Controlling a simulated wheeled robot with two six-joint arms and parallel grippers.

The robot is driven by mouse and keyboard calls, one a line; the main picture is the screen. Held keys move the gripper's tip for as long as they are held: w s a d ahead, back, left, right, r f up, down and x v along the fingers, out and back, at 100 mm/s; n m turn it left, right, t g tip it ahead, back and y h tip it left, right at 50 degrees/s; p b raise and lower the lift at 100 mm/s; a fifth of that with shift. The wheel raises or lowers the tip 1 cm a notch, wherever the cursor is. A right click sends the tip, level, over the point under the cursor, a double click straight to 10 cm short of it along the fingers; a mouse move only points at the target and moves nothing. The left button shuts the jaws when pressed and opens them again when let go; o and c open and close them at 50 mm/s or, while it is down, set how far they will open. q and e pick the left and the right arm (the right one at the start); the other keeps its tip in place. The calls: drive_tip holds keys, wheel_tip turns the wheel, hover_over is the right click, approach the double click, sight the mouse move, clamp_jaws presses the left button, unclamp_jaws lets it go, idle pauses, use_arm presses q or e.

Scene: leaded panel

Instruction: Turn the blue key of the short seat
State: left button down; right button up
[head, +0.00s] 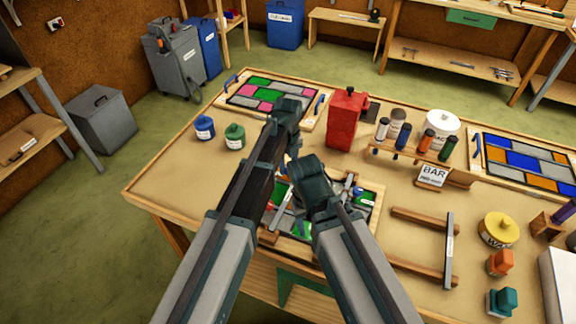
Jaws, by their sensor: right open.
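Blue keys show on the left wooden seat: one at its left end (232,82) and one at its right end (319,104). This seat holds a green, pink and grey leaded panel (268,95). Another blue key (476,144) stands at the left end of the right seat, which holds a blue and orange panel (525,162). I cannot tell which seat is the short one. My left gripper (291,143) is over the bench, with its fingers unclear. My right gripper (305,188) is open above a tray of glass pieces (375,190), apart from the keys; its fingertips are mostly hidden.
A red container (345,120) stands behind my grippers. Blue (204,128) and green (235,137) jars stand left. A bottle rack (412,153), BAR block (432,177), wooden bars (425,219) and yellow wax tin (497,230) stand right. The bench's left front is clear.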

use_arm(q)
drive_tip(key=n, duration=0.3)
drive_tip(key=shift+n, duration=0.4)
drive_tip(key=n, duration=0.4)
drive_tip(key=shift+n, duration=0.3)
drive_tip(key=n, duration=0.3)
drive_tip(key=shift+n, duration=0.3)
drive_tip(key=n, duration=0.4)
drive_tip(key=shift+n, duration=0.3)
drive_tip(key=n, duration=0.4)
drive_tip(key=shift+n, duration=0.3)
drive_tip(key=n, duration=0.8)
drive_tip(key=shift+n, duration=2.1)
